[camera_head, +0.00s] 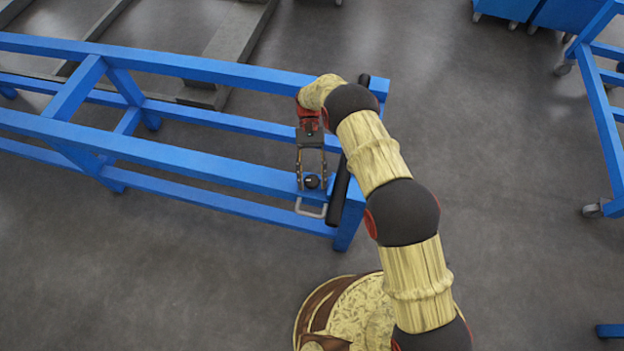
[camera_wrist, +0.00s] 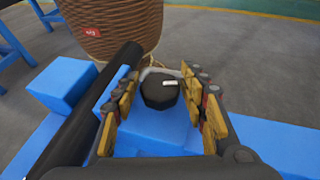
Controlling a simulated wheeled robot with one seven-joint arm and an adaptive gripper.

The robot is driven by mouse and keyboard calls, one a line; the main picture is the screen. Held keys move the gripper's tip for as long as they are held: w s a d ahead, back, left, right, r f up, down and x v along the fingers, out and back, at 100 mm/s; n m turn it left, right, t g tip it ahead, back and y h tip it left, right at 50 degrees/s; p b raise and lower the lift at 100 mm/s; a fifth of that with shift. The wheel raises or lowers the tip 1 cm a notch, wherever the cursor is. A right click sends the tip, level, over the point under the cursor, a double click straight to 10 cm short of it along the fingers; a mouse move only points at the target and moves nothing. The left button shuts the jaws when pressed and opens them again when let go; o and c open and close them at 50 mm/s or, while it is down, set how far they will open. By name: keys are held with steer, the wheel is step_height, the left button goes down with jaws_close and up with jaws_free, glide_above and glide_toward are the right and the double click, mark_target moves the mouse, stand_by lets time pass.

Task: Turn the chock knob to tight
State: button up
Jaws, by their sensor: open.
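The chock knob (camera_wrist: 159,93) is a black, many-sided knob with a small white mark on its top, on the blue frame. In the head view the knob (camera_head: 312,182) shows small and dark near the frame's right end. My gripper (camera_wrist: 158,100) is open, with its yellow-padded fingers on either side of the knob and a gap visible on both sides. In the head view my gripper (camera_head: 312,176) reaches down to the knob. I cannot tell from the pictures whether a finger touches it.
The blue frame (camera_head: 190,163) runs to the left. A black bar (camera_head: 341,188) lies across its end, close beside my gripper. A pale handle (camera_head: 311,211) sticks out at the front. Another blue frame (camera_head: 604,125) stands at the far right, with open grey floor between.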

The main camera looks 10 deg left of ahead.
mark_target(312, 180)
steer(key=shift+r, duration=0.1)
step_height(312, 180, up, 10)
steer(key=shift+f, duration=0.1)
stand_by(0.3)
stand_by(0.4)
